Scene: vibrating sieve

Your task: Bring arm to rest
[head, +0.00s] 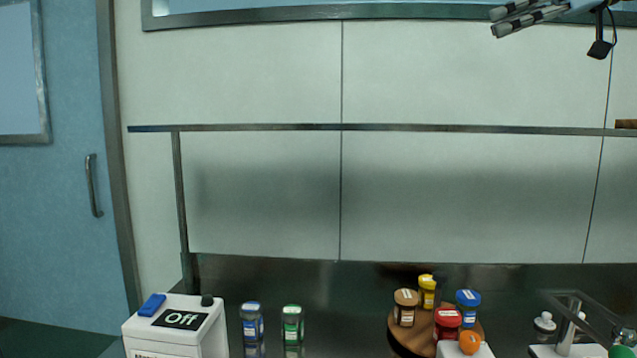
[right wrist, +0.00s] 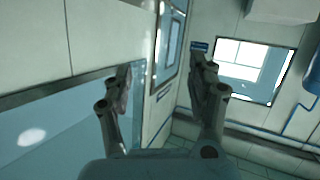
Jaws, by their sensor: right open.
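My right gripper (head: 516,18) is at the top right of the head view, raised high in front of the wall panels and well above the bench. Its fingers point left. In the right wrist view the two fingers of the right gripper (right wrist: 160,85) stand apart with nothing between them. My left gripper is not in the head view.
On the dark bench stand a white device (head: 208,335) reading "Off", a blue-capped jar (head: 252,322), a green-capped jar (head: 292,324) and a round wooden stand (head: 398,333) with several jars. A shelf edge (head: 400,128) crosses the wall below the right gripper.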

